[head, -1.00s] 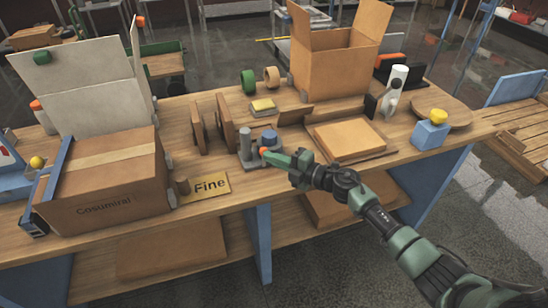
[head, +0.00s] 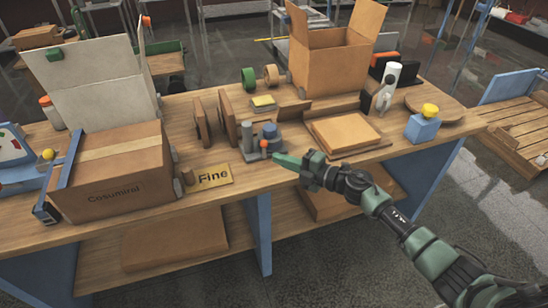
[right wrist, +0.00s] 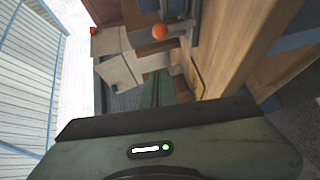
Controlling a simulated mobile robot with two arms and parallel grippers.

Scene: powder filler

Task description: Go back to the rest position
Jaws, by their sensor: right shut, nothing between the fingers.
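My right gripper (head: 288,161) is green and shut, with nothing in it. In the right wrist view the green fingers (right wrist: 158,90) point toward the orange knob (right wrist: 159,32). My left gripper does not show in either view.
The wooden table (head: 225,154) holds a closed carton (head: 113,180) at the left, a "Fine" sign (head: 209,177), an open box (head: 335,66), a flat box (head: 342,132) and a blue bottle (head: 423,124). The floor in front of the table (head: 330,262) is clear.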

